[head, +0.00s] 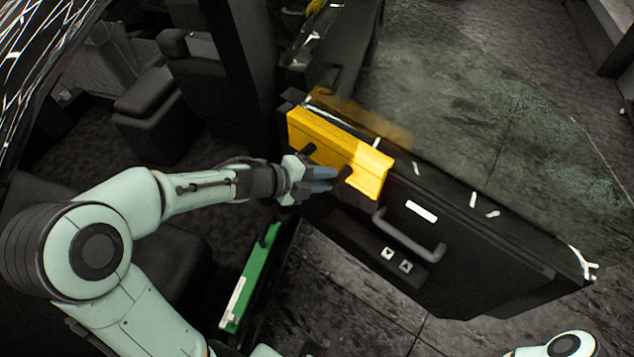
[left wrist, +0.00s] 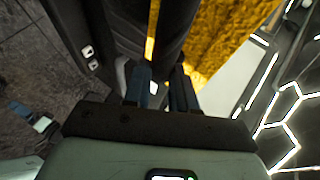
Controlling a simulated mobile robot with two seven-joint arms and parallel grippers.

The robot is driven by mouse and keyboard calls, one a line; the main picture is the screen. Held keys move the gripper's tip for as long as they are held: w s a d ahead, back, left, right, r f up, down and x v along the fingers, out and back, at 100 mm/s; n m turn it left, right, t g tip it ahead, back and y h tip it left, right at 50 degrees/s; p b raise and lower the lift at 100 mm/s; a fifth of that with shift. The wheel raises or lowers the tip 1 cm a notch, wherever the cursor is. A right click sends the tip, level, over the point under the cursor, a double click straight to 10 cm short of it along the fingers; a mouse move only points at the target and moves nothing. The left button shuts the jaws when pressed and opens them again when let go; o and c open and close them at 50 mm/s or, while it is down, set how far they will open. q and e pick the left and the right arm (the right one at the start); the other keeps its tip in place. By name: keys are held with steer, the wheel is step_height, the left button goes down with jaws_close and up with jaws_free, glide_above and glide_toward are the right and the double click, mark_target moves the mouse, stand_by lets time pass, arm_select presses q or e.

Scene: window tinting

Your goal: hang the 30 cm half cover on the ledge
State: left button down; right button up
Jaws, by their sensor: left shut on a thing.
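The yellow half cover (head: 335,150) is a short angled piece with black grips on its face. It stands along the left part of the black door's top ledge (head: 465,190) in the head view. I cannot tell whether it rests on the ledge or is just above it. My left gripper (head: 328,180) is at the cover's near face, shut on a black grip of the cover. In the left wrist view the fingers (left wrist: 160,88) close around a dark bar, with the yellow cover (left wrist: 225,40) behind.
The door's inner panel has a handle (head: 408,235) and window switches (head: 396,260) below the ledge. A green strip-like piece (head: 250,277) stands lower left of the door. Dark seats (head: 150,95) lie to the left. Glass (head: 450,100) rises behind the ledge, with white marks along its lower edge.

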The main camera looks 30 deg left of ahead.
arm_select(q)
steer(key=shift+w+d, duration=0.1)
steer(key=shift+w, duration=0.5)
steer(key=shift+s+f+b, duration=0.1)
steer(key=shift+f+b, duration=0.9)
steer(key=shift+f, duration=0.3)
steer(key=c, duration=0.8)
jaws_free()
